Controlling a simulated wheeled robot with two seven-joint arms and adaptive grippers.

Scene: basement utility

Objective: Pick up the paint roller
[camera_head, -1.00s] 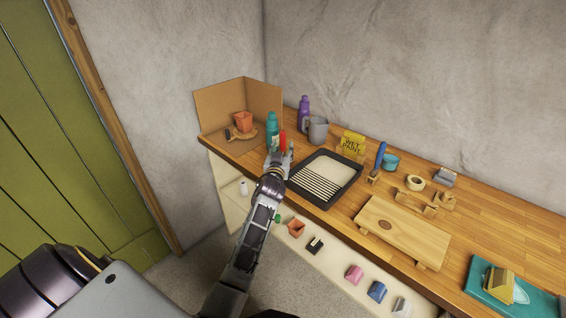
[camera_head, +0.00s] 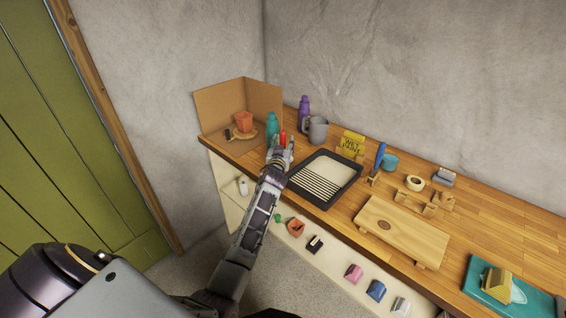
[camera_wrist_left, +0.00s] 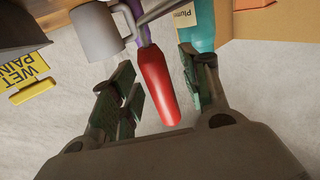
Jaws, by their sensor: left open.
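In the head view a red handle (camera_head: 283,135), which looks like the paint roller's, shows just past my left gripper (camera_head: 282,146), at the left part of the bench. The gripper hides much of it. In the left wrist view the red handle (camera_wrist_left: 158,88) lies between the two open fingers of my left gripper (camera_wrist_left: 154,82), with gaps at both sides. A thin grey rod appears to run from its far end. The roller's head cannot be made out. My right gripper is not in view.
A teal bottle (camera_head: 271,125), a grey mug (camera_head: 317,129) and a purple bottle (camera_head: 304,108) stand close around. A black paint tray (camera_head: 345,190) lies to the right. A cardboard screen (camera_head: 225,100) stands at the left corner, and the "wet paint" sign (camera_head: 351,143) behind the tray.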

